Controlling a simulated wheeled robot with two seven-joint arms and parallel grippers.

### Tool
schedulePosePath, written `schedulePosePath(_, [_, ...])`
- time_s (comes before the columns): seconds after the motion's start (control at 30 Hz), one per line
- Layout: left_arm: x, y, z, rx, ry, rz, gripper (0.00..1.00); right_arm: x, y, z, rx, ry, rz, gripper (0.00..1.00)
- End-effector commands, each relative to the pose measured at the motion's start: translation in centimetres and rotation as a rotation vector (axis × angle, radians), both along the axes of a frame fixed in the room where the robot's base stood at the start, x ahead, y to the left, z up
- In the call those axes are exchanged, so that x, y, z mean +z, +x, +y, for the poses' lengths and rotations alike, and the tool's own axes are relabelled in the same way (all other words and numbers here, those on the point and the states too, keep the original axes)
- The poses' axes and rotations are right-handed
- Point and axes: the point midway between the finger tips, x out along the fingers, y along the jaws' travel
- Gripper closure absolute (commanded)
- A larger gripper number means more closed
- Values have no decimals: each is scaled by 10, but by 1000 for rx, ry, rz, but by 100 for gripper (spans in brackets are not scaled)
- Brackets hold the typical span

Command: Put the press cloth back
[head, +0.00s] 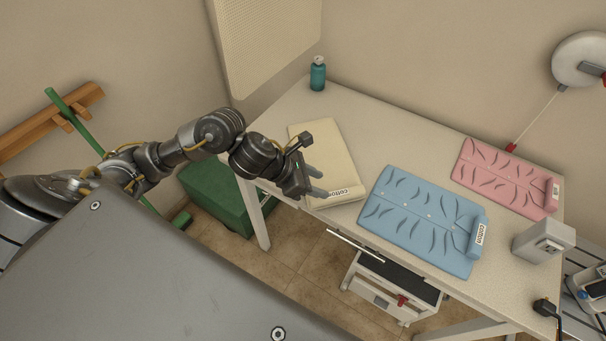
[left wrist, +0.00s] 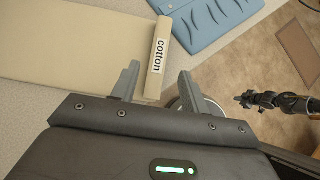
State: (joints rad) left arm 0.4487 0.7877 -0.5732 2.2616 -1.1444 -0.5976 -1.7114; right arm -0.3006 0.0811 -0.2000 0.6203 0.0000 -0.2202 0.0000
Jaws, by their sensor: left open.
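A flat cream cloth (head: 322,145) with a "cotton" label on its thick front edge lies at the left of the table; I take it for the press cloth. It also fills the upper left of the left wrist view (left wrist: 75,45). My left gripper (head: 320,183) is open at the cloth's front edge. In the left wrist view its fingers (left wrist: 158,72) stand on either side of the labelled edge strip; I cannot tell if they touch it. My right gripper (left wrist: 243,100) shows small at the right of that view, its jaws too small to read.
A folded blue garment (head: 415,215) labelled "cotton" and a folded pink garment (head: 505,178) lie to the right on the table (head: 365,120). A teal bottle (head: 318,75) stands at the back left, a white box (head: 543,241) at the right. A drawer unit (head: 390,290) stands below.

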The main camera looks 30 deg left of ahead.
Motion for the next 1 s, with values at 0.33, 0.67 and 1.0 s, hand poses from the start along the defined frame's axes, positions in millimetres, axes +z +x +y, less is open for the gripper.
schedulePosePath(0.33, [33, -22, 26, -1, 1, 0, 55, -2, 0, 0, 0, 0, 0, 100])
schedulePosePath(0.67, [36, -24, 27, 1, 0, 1, 55, -2, 0, 0, 0, 0, 0, 100])
schedulePosePath(1.0, [36, -24, 23, 21, -26, 9, 55, -2, 0, 1, 0, 1, -1, 100])
